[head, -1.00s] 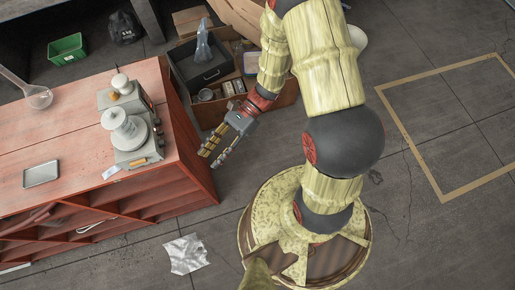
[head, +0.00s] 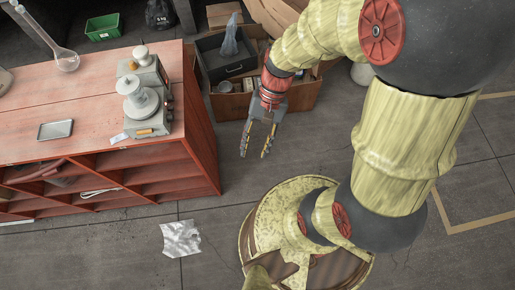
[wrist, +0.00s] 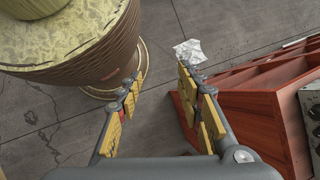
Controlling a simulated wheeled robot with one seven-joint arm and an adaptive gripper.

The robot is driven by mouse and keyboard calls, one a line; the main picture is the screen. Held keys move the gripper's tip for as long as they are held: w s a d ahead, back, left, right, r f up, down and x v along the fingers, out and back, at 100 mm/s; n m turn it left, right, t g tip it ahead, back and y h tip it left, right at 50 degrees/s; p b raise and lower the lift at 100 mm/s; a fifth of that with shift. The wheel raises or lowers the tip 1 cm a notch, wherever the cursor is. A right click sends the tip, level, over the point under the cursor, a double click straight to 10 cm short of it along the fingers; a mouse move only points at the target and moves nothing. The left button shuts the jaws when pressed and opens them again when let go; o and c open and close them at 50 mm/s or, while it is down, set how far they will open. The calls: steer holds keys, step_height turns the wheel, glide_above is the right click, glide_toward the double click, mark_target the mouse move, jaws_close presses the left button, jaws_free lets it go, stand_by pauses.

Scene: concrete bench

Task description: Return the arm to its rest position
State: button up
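My gripper (head: 256,152) hangs over the floor to the right of the red bench (head: 90,165) in the head view, with its fingers pointing down. Its two fingers are apart with nothing between them. In the wrist view my gripper (wrist: 158,92) also shows open, with yellow pads on both fingers and bare floor between them. My base stands to its left in that view, and the red bench (wrist: 262,95) is on its right. My arm bends from the base up and over to the gripper.
Cardboard boxes (head: 240,107) stand behind the gripper, a green bin (head: 103,28) at the back. A crumpled sheet (head: 180,239) lies on the floor.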

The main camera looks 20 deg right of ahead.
steer(key=shift+d+r, duration=0.15)
stand_by(0.5)
steer(key=d+r+n+t+h, duration=0.2)
steer(key=d+r+n+t, duration=0.1)
steer(key=r, duration=0.7)
steer(key=d+r+n+t+h, duration=0.2)
steer(key=r+t, duration=0.4)
steer(key=r, duration=0.4)
steer(key=shift+w+d+r+n+h, duration=0.25)
steer(key=shift+d+n+h, duration=0.15)
steer(key=shift+c, duration=0.5)
